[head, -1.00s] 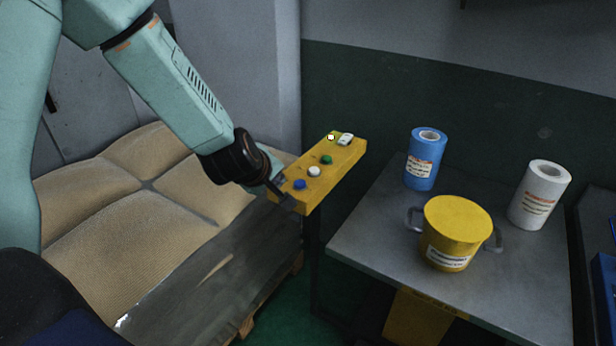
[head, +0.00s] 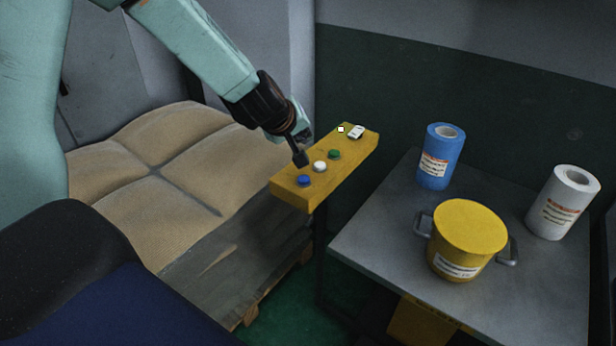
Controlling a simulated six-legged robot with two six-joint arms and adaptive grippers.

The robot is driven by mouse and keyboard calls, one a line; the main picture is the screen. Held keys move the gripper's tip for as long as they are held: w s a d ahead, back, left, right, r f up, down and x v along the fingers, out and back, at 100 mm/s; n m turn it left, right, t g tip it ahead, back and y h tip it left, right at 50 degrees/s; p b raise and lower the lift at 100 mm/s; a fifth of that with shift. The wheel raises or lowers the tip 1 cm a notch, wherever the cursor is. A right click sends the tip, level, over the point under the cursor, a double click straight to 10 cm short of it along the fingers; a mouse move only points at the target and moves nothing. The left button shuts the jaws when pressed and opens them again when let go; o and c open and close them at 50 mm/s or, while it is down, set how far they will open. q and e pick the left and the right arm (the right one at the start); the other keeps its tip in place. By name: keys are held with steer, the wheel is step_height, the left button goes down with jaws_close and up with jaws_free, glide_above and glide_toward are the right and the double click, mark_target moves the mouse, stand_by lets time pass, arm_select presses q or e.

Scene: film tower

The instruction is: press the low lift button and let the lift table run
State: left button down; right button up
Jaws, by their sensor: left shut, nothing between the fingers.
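A yellow button panel (head: 287,188) stands on a dark post in the middle of the view. It carries a blue button (head: 304,181) at its near end, then a white button (head: 320,166) and a green button (head: 334,154). No marking readable here tells which is the low lift button. My left gripper (head: 301,160) is shut and empty, its dark tip pointing down just behind the blue and white buttons. I cannot tell whether it touches the panel. A grey table (head: 375,240) stands to the right; whether it is the lift table is unclear. My right gripper is out of view.
The grey table holds a blue roll (head: 439,160), a white roll (head: 562,203) and a yellow pot (head: 468,235) with side handles. Plump tan sacks (head: 190,170) lie on a wooden pallet to the left. A small white piece (head: 356,131) sits at the panel's far end.

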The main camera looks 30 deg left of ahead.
arm_select(q)
steer(key=b, duration=0.4)
glide_above(301, 181)
step_height(301, 181, down, 4)
steer(key=shift+s+r, duration=0.1)
steer(key=shift+r, duration=0.05)
steer(key=f+b, duration=0.1)
steer(key=f, duration=0.1)
steer(key=f+b, duration=0.1)
steer(key=b, duration=0.1)
steer(key=shift+w+f, duration=0.35)
steer(key=shift+w, duration=0.05)
steer(key=shift+s+d+f+b, duration=0.1)
steer(key=shift+s+f+b, duration=0.15)
steer(key=shift+f+b, duration=0.4)
steer(key=shift+f, duration=0.1)
steer(key=shift+w+f, duration=0.1)
steer(key=shift+w, duration=0.15)
steer(key=shift+s, duration=0.15)
steer(key=shift+s+r, duration=0.1)
steer(key=shift+r, duration=0.1)
